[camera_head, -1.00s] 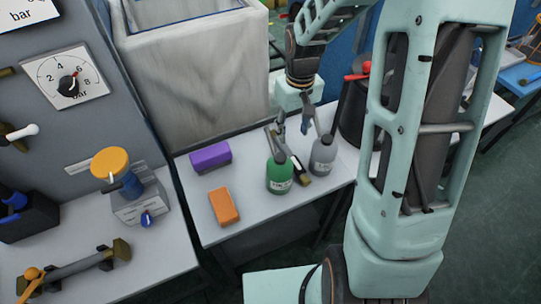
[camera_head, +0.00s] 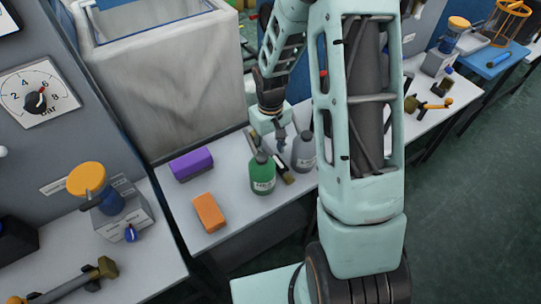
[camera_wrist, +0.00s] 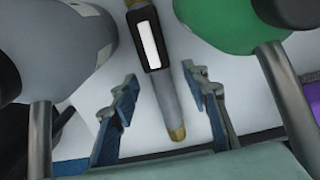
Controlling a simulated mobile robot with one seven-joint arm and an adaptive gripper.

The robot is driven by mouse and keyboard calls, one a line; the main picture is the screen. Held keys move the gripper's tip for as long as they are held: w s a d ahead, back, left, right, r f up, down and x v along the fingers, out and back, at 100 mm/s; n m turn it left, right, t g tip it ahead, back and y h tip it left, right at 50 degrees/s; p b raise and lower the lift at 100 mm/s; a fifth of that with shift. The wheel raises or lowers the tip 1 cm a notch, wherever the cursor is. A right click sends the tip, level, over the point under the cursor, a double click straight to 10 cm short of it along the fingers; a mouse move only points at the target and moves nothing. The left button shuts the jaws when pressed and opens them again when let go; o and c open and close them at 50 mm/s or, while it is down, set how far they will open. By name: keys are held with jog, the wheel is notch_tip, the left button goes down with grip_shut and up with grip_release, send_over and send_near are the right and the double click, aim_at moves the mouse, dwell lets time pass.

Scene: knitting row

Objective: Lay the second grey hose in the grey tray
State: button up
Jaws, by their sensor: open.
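A grey hose (camera_wrist: 166,95) with a brass tip and a dark collar bearing a white label lies on the bench between two bottles. It shows in the head view (camera_head: 286,178), partly hidden by the bottles and my gripper. My gripper (camera_head: 280,143) is just above it. In the wrist view, the open fingers (camera_wrist: 165,105) stand apart on either side of the hose's brass-tipped end, and nothing is held. A small pale grey tray (camera_head: 470,43) seems to sit on the far right bench, but it is too small to be sure.
A green bottle (camera_head: 262,175) and a grey bottle (camera_head: 303,154) stand close on either side of the hose. A purple block (camera_head: 192,164) and an orange block (camera_head: 208,212) lie to the left. A big pale bin (camera_head: 160,85) stands behind. Another brass-ended grey bar (camera_head: 68,284) is at lower left.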

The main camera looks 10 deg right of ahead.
jog(key=shift+f, duration=0.6)
grip_shut()
jog(key=shift+r, duration=0.1)
